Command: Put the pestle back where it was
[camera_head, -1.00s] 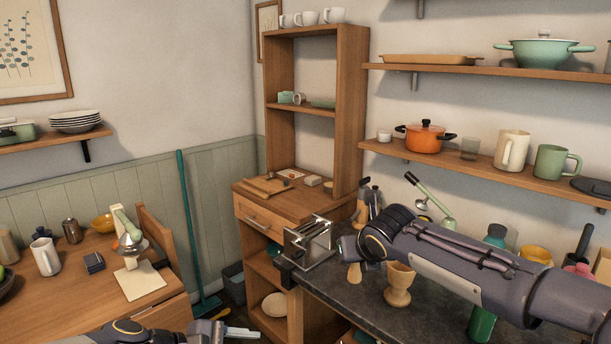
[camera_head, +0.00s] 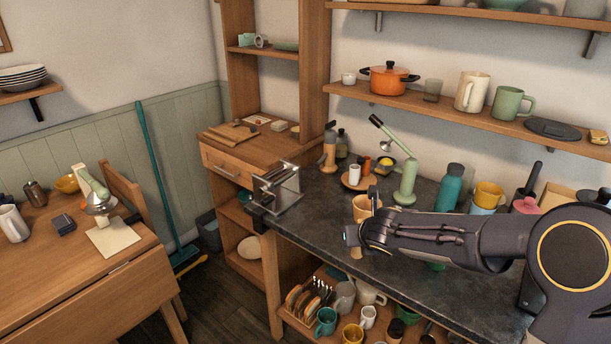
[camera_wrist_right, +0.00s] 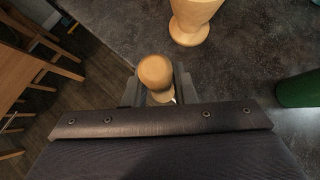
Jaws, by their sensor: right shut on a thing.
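The pestle (camera_wrist_right: 155,72) is pale wood with a rounded knob. In the right wrist view the knob stands between the two fingers of my right gripper (camera_wrist_right: 158,88), which is shut on it. In the head view the gripper (camera_head: 352,236) is over the counter's front edge, and a bit of the pestle (camera_head: 356,252) shows below it. The wooden mortar (camera_head: 363,207) stands upright on the dark counter just behind the gripper, partly hidden by it. It also shows in the right wrist view (camera_wrist_right: 190,22), beside and apart from the pestle. My left gripper is out of view.
A metal pasta machine (camera_head: 278,188) is clamped at the counter's left end. Behind the mortar are a small round tray (camera_head: 357,181) with little containers and a green lever press (camera_head: 404,180). A teal bottle (camera_head: 450,187) stands to the right. A lower shelf holds several mugs.

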